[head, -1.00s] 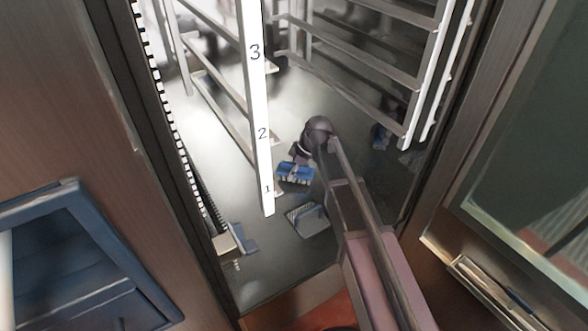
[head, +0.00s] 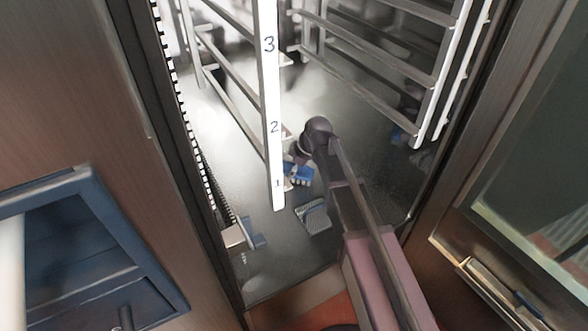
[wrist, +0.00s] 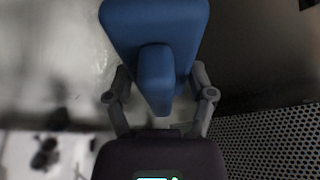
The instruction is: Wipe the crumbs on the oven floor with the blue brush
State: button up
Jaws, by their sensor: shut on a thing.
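The blue brush (head: 300,172) is low inside the oven, partly behind the numbered rack post. In the wrist view the brush (wrist: 155,25) fills the top middle, its blue handle pointing back between the fingers. My gripper (wrist: 160,92) is shut on that handle; in the head view my gripper (head: 304,158) is small and dark above the brush. The grey oven floor (head: 270,275) shows at the front. I cannot tell whether the brush touches it. No crumbs can be made out clearly; dark blurred spots show at lower left in the wrist view.
The white numbered rack post (head: 272,110) stands close left of the brush. Rack rails (head: 385,60) line the right. A perforated panel (wrist: 275,140) is at lower right in the wrist view. Blue patches at the front left and back right may be reflections.

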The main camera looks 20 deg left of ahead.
jog(key=shift+w+a+f, duration=0.1)
jog(key=shift+a+f, duration=0.05)
jog(key=shift+f, duration=0.05)
dwell(0.4)
jog(key=shift+w+d+f+b, duration=0.1)
jog(key=shift+w+d+b, duration=0.2)
jog(key=shift+w+d, duration=1)
jog(key=shift+a, duration=0.1)
jog(key=shift+w, duration=0.15)
jog(key=shift+w+d, duration=1.15)
jog(key=shift+w, duration=0.15)
